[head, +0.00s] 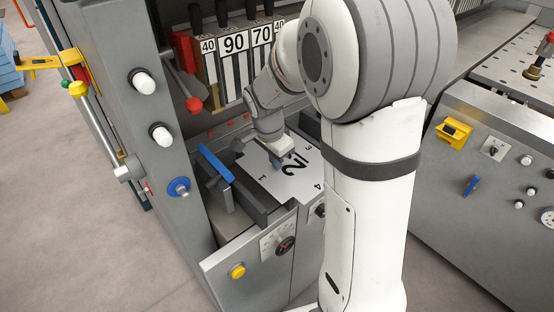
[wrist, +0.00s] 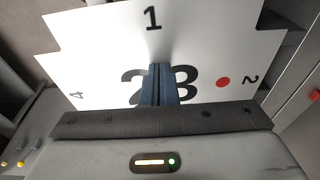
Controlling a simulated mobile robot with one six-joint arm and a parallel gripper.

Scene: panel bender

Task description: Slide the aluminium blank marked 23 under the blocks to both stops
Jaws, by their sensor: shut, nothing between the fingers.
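The pale aluminium blank (head: 305,188) with notched corners lies flat on the machine's bed, with large digits partly covered by my arm. In the wrist view the blank (wrist: 105,45) shows 23, a red dot, and edge numbers 1, 2 and 4. My gripper (head: 277,164) points down at the middle of the blank, its blue-grey fingers shut and empty. The fingertips (wrist: 158,70) stand over the 23; whether they touch the sheet I cannot tell. The blocks (head: 233,43), labelled 40, 90, 70 and 40, hang behind the blank. I cannot clearly make out the stops.
A dark rail (head: 258,208) and a blue-topped bar (head: 216,164) stand left of the blank. A red-knobbed lever (head: 193,103) juts out by the blocks. A grey control cabinet (head: 490,190) is at right. Open floor (head: 90,220) lies at left.

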